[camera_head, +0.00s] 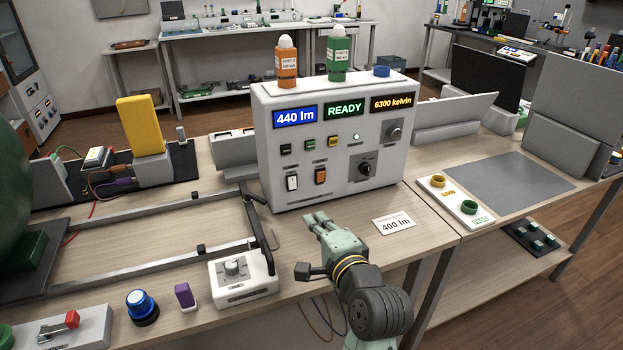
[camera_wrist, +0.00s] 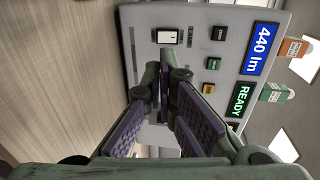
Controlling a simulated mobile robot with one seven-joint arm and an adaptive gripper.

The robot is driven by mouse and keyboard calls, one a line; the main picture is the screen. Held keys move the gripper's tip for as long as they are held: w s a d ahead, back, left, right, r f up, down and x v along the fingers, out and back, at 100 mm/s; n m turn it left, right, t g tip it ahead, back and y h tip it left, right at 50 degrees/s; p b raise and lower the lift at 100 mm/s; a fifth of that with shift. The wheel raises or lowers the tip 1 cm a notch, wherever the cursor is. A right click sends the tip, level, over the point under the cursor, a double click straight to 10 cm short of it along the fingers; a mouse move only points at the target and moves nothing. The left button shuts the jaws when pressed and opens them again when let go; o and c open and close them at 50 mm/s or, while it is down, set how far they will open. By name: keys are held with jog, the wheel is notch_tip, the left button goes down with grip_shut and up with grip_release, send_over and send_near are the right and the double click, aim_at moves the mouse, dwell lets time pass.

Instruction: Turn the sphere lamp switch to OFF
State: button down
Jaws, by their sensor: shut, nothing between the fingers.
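The white control box (camera_head: 330,140) stands on the bench with a lit front panel. Low on its panel are a white rocker switch (camera_head: 292,183) and an orange rocker switch (camera_head: 320,175). Their labels are too small to read, so I cannot tell which is the sphere lamp switch. My gripper (camera_head: 314,222) is shut and empty, in front of and below these switches. In the wrist view my gripper (camera_wrist: 163,75) points at the panel. The white rocker (camera_wrist: 168,37) shows beside the fingertips there; the orange one is mostly hidden behind them. I cannot tell whether the fingers touch the panel.
Displays read 440 lm (camera_head: 295,116), READY and 6300 kelvin. A black knob (camera_head: 366,170) sits right of the rockers. A 400 lm card (camera_head: 394,224) lies right of my gripper. A metal rail frame (camera_head: 150,265) and a white knob box (camera_head: 242,280) lie left.

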aim_at(291, 188)
jog(key=x, duration=1.2)
jog(key=shift+w+a+r+b, duration=0.1)
jog(key=shift+w+a+b, duration=0.15)
jog(key=shift+b, duration=0.1)
jog(key=shift+w+a+f, duration=0.1)
jog(key=shift+w+f, duration=0.1)
jog(key=shift+w, duration=0.35)
